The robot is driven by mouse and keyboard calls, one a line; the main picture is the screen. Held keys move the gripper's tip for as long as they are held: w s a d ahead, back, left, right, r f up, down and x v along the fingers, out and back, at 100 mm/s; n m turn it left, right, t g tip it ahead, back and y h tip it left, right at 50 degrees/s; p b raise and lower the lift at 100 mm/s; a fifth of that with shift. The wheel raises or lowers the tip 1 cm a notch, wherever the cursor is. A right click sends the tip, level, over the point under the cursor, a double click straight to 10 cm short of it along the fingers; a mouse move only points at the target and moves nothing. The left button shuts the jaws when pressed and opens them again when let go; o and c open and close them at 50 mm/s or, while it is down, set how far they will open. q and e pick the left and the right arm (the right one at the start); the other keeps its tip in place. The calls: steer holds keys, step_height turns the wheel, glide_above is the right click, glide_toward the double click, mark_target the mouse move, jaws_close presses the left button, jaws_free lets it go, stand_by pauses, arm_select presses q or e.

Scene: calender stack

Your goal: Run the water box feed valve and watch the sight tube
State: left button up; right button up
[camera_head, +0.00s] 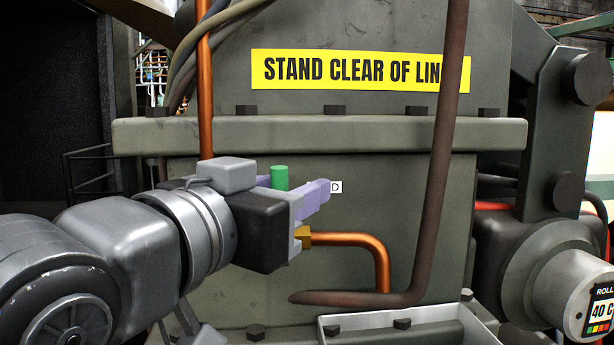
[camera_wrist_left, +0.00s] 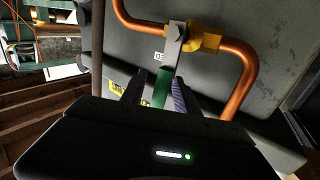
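The feed valve has a brass body (camera_wrist_left: 205,38) on a bent copper pipe (camera_wrist_left: 241,70), with a flat grey lever (camera_wrist_left: 174,42) ending in a green grip (camera_wrist_left: 161,90). In the head view the brass (camera_head: 303,237) and green grip (camera_head: 279,176) show beside my left gripper (camera_head: 312,200), which hides the lever. In the left wrist view the fingers of my left gripper (camera_wrist_left: 157,88) stand either side of the green grip, with a gap at the left finger. Contact at the right finger cannot be told. I cannot make out a sight tube. My right gripper is not in view.
A dark bent rod (camera_head: 440,150) hangs in front of the grey machine housing (camera_head: 200,130), right of my gripper. A yellow warning sign (camera_head: 345,70) is above. A pale-rimmed tray (camera_head: 330,327) and a roll end with a gauge (camera_head: 560,290) are lower right.

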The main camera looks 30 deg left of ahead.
arm_select(q)
steer(key=shift+w, duration=0.3)
jaws_close()
stand_by(1.3)
